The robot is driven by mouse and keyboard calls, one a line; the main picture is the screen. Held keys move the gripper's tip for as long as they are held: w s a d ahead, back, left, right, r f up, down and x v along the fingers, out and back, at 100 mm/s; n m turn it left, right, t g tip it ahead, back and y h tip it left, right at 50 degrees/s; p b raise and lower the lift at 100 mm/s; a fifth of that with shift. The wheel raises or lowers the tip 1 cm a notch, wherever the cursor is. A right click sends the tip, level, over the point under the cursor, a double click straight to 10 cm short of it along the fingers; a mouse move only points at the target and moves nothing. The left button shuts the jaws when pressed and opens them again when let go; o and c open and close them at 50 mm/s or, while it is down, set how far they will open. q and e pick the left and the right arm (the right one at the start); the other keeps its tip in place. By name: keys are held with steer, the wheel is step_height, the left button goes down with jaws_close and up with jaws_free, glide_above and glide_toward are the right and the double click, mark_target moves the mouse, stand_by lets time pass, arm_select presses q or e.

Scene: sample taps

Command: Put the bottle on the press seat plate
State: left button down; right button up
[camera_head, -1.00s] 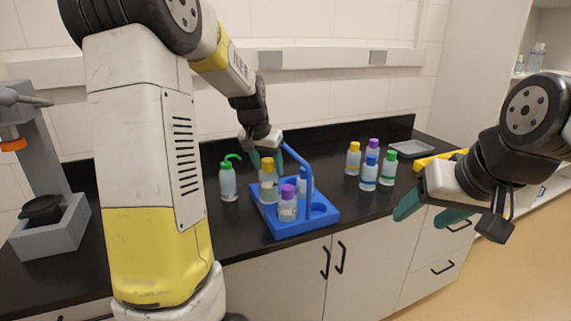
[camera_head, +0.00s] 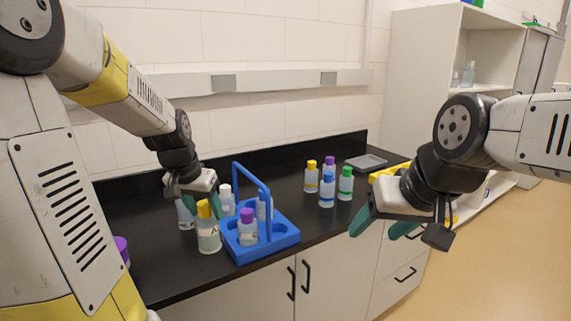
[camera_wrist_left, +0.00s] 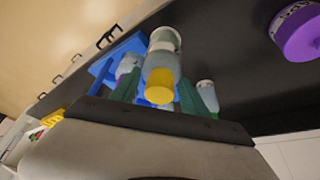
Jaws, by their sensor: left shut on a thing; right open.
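The clear bottle with a yellow cap (camera_head: 208,236) and a letter label is at the left side of the blue carrier; I cannot tell whether its base touches the counter. My left gripper (camera_head: 202,197) is shut on it near the cap. In the left wrist view the yellow cap (camera_wrist_left: 159,86) shows between the green fingers (camera_wrist_left: 154,90). My right gripper (camera_head: 383,225) is open and empty, in front of the counter at the right. The press and its seat plate are not in view now.
The blue carrier (camera_head: 284,238) with a tall handle holds a purple-capped bottle (camera_head: 247,230) and others. Several capped bottles (camera_head: 327,190) stand further right, near a grey tray (camera_head: 366,162). A purple cap (camera_head: 122,246) shows at the left, partly hidden by my arm.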

arm_select(q)
steer(key=w+d+f+n, duration=0.1)
steer(key=w+d, duration=0.2)
steer(key=w, duration=0.6)
steer(key=w+d+f+n, duration=0.1)
steer(key=w+d, duration=0.3)
steer(key=w, duration=0.5)
steer(key=shift+f+y, duration=0.2)
steer(key=shift+y, duration=0.2)
steer(key=shift+a, duration=0.15)
